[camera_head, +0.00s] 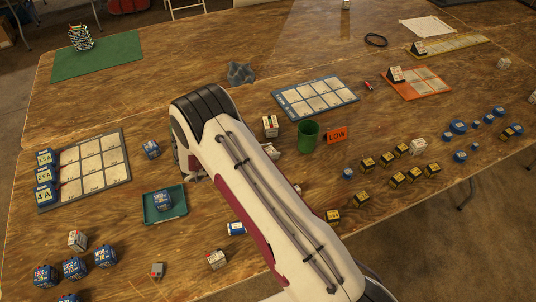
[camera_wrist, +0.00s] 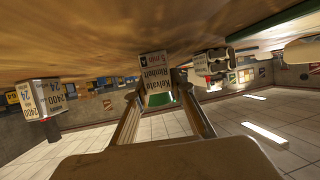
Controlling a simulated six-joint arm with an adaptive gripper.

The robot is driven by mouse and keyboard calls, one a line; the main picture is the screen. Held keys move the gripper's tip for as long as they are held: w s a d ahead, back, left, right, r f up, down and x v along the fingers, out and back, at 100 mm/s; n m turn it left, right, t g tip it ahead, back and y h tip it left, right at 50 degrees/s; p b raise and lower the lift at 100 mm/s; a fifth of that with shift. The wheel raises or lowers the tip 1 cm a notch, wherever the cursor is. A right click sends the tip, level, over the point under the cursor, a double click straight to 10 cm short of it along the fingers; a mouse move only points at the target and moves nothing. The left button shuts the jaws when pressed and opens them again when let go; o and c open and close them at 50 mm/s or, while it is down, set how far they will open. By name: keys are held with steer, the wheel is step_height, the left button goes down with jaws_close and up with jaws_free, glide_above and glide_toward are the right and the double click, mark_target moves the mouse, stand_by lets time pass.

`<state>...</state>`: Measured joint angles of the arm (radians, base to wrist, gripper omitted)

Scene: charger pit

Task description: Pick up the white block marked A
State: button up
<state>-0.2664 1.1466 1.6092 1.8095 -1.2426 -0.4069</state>
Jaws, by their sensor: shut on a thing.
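A white block (camera_wrist: 157,75) with printed lettering and a small black mark bearing an A is between the fingertips of my gripper (camera_wrist: 160,96) in the wrist view. The gripper is shut on it. The wrist view is upside down, with the wooden table along the top, and the block is close to that surface; I cannot tell whether it touches. In the head view my arm covers most of the gripper and I cannot make out the held block.
A green tray (camera_head: 148,217) holds a blue block (camera_head: 163,201). A white block (camera_head: 270,126), a green cup (camera_head: 308,135) and an orange LOW sign (camera_head: 337,135) stand right of my arm. A gridded board (camera_head: 128,150) lies left. Several black-and-yellow blocks stand right.

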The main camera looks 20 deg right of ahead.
mark_target(268, 150)
steer(key=shift+r, duration=0.1)
steer(key=shift+r, duration=4.9)
